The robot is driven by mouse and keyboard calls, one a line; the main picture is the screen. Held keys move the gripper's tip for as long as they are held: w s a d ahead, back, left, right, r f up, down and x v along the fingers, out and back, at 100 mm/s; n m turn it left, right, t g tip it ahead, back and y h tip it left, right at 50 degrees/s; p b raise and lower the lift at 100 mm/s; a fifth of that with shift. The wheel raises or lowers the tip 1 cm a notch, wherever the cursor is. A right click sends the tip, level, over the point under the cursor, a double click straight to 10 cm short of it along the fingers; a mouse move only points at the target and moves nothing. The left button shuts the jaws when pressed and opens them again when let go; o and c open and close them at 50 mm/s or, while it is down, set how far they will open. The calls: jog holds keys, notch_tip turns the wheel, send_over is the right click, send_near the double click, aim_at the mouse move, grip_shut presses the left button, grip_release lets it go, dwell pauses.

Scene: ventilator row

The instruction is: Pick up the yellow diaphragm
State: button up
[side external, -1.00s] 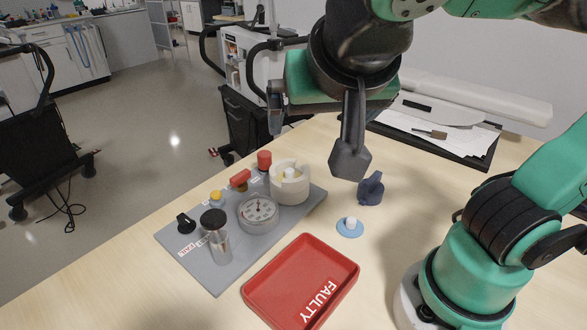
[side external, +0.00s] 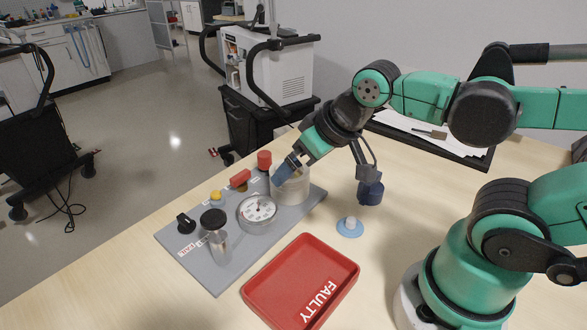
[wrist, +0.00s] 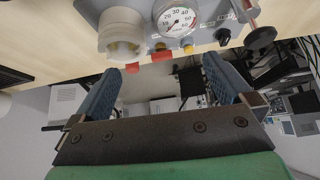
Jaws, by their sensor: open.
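The wrist view shows both fingers of my gripper (wrist: 163,68) spread apart, below the housing and gauge in the picture.
The grey panel (side external: 222,272) carries a gauge (side external: 258,209), red parts, a small yellow knob (side external: 216,197) and a clear cylinder (side external: 219,242). A red FAULTY tray (side external: 300,275) and a light-blue disc with a white knob (side external: 350,227) lie in front. A paper tray stands behind.

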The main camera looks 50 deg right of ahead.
jog(key=shift+w+d+f, duration=0.1)
jog(key=shift+d+f, duration=0.05)
jog(key=shift+d, duration=0.2)
jog(key=c, duration=0.8)
jog(key=shift+w, duration=0.1)
jog(key=w+d+n+g, duration=0.1)
jog(key=w+g, duration=0.1)
jog(key=w+d+f+n+g, duration=0.1)
jog(key=w+d+g, duration=0.1)
jog(key=w+d+f+n+g, duration=0.1)
jog(key=w+d+g, duration=0.1)
jog(key=w, duration=0.1)
jog(key=shift+w+d+n, duration=0.1)
jog(key=shift+d+n, duration=0.15)
jog(key=shift+n, duration=0.15)
jog(key=shift+w+d+f+g, duration=0.15)
jog(key=shift+d+f+g, duration=0.05)
jog(key=shift+f+g, duration=0.2)
jog(key=shift+f, duration=2.7)
